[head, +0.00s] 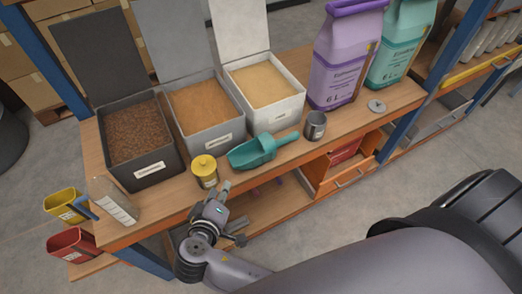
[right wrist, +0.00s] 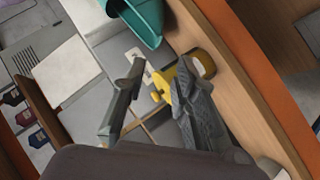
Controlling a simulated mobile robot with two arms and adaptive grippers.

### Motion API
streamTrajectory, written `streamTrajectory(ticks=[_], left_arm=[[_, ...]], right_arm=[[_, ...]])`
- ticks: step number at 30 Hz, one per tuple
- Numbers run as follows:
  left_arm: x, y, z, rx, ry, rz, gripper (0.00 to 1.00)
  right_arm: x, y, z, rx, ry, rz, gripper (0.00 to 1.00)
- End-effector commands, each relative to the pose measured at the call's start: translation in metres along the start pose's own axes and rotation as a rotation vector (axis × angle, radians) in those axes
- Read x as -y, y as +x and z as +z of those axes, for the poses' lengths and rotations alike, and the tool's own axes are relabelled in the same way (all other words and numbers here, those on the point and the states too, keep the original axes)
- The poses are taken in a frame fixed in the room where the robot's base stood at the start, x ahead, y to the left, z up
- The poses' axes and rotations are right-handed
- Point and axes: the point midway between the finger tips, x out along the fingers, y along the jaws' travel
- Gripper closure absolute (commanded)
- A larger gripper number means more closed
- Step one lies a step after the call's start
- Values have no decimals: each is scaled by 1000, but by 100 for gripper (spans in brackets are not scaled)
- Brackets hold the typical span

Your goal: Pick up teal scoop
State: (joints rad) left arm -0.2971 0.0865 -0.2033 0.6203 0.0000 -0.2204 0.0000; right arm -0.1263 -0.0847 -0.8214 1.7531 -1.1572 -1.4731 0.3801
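The teal scoop (head: 265,150) lies on the wooden bench in front of the bins, its handle pointing right. Part of it shows at the top of the right wrist view (right wrist: 143,18). My right gripper (head: 235,211) is at the bench's front edge, below and left of the scoop and apart from it. Its two fingers are spread with nothing between them in the right wrist view (right wrist: 160,75). My left gripper is not in view.
A yellow-lidded jar (head: 204,171) stands close to my right gripper, left of the scoop. Open bins, the nearest brown-filled (head: 205,106), line the bench behind. A clear container (head: 113,201) is at the left.

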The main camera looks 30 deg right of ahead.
Motion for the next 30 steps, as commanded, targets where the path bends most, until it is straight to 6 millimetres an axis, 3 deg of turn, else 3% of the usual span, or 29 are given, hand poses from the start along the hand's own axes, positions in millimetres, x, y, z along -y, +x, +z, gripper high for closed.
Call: streamTrajectory(ticks=[8, 15, 25, 30], left_arm=[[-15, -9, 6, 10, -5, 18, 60], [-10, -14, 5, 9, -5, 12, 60], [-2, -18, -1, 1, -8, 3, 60], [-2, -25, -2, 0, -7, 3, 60]], right_arm=[[-7, 49, -3, -1, 5, 16, 73], [-6, 98, -3, -1, 5, 13, 73], [-6, 126, -2, 0, 5, 11, 73], [-6, 149, -2, 0, 3, 11, 73]])
